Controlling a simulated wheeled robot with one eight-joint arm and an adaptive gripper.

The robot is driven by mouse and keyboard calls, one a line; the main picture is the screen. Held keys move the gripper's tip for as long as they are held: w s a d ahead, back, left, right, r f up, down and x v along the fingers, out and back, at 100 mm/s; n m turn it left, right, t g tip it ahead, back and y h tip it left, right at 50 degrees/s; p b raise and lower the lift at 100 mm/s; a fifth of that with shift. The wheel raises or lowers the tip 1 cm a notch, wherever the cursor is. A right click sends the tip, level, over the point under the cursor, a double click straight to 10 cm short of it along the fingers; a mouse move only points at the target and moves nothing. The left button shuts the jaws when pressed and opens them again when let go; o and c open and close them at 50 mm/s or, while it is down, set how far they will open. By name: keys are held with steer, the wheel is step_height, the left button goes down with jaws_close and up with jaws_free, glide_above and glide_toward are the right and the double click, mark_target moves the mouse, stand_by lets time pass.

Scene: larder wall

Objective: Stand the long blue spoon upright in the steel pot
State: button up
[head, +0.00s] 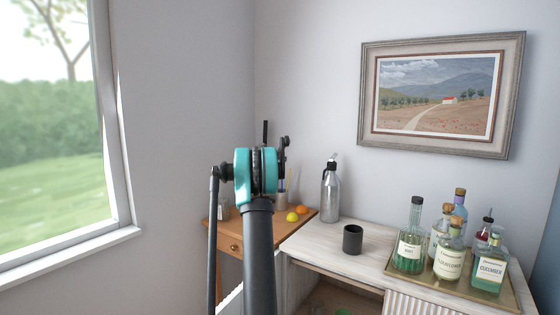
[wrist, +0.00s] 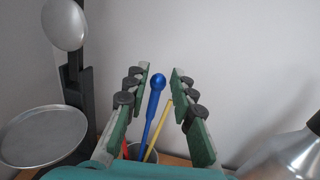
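The long blue spoon (wrist: 155,105) shows in the wrist view as a blue shaft with a round blue end on top. It stands leaning in the steel pot (wrist: 147,157), whose grey rim shows low in that view. In the head view the pot (head: 281,201) stands on the small wooden table, partly behind my arm. My gripper (wrist: 160,72) is open, with one finger on each side of the spoon's upper part and a gap on both sides. The spoon's lower end is hidden inside the pot.
A yellow stick (wrist: 157,130) and a red one (wrist: 126,145) also stand in the pot. A steel bottle (head: 330,190) is to the right. A dark post with a round metal plate (wrist: 45,135) is at left. Lemon (head: 292,216) and orange (head: 303,210) lie near the pot.

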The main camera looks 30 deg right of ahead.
steer(key=shift+o, duration=0.6)
steer(key=v, duration=1.2)
steer(key=shift+f, duration=0.15)
stand_by(0.3)
